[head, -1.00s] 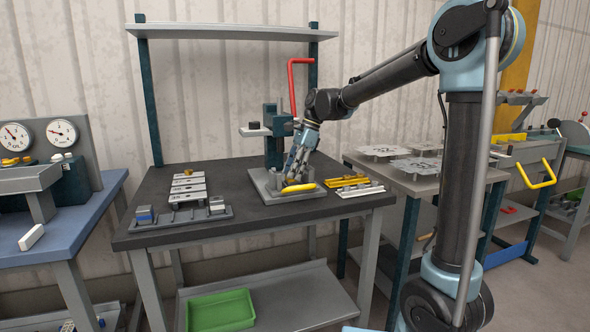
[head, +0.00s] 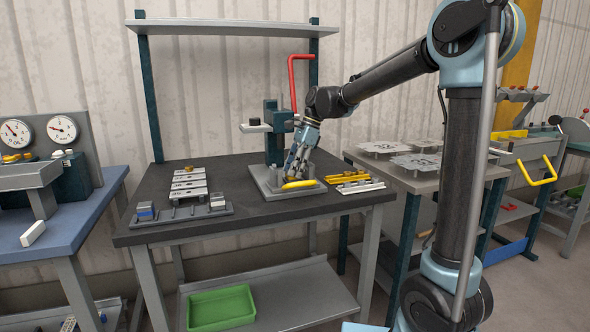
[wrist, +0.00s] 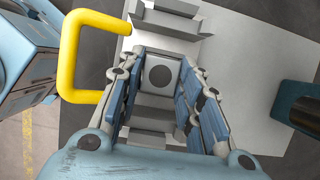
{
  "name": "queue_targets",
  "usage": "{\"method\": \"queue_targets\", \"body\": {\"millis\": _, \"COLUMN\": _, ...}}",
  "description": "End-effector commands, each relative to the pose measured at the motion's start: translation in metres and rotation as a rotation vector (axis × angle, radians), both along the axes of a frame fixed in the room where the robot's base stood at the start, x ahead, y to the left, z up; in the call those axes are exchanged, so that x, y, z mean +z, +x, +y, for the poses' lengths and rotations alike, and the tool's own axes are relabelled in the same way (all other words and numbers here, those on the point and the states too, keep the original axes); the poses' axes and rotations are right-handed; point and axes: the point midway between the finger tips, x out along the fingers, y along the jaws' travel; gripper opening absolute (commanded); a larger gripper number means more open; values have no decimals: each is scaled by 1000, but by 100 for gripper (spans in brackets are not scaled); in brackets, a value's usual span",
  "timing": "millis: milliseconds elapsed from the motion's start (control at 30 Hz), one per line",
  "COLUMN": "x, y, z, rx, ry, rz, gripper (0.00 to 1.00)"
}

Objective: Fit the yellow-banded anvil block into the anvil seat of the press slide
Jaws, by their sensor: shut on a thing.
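My gripper (head: 294,177) is low over the grey press slide (head: 262,186) at the foot of the press, just behind its yellow handle (head: 299,185). In the wrist view my gripper (wrist: 160,88) is shut on a grey block (wrist: 160,72) with a dark round spot, taken to be the anvil block. Its yellow band is not visible. Grey raised parts of the slide (wrist: 166,20) show beyond and below the block. The seat is largely hidden by the fingers, so I cannot tell whether the block is inside it or just above. The yellow handle (wrist: 70,60) is left of the fingers.
The press column (head: 272,135) with its red lever (head: 291,80) stands behind my gripper. A rack (head: 180,216) at the table's front left holds a blue-banded block (head: 145,213) and a grey block (head: 217,201). Yellow and pale bars (head: 352,180) lie right of the slide.

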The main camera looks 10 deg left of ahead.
Motion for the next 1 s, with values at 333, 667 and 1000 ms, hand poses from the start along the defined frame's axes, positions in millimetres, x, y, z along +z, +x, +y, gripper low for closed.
{"method": "queue_targets", "body": {"millis": 333, "x": 0, "y": 0, "z": 0, "rx": 0, "ry": 0, "rz": 0, "gripper": 56}}
{"method": "queue_targets", "body": {"millis": 667, "x": 5, "y": 2, "z": -2, "rx": -1, "ry": 0, "rz": 0, "gripper": 56}}
{"method": "queue_targets", "body": {"millis": 1000, "x": 58, "y": 13, "z": -22, "rx": -2, "ry": 0, "rz": 1, "gripper": 56}}
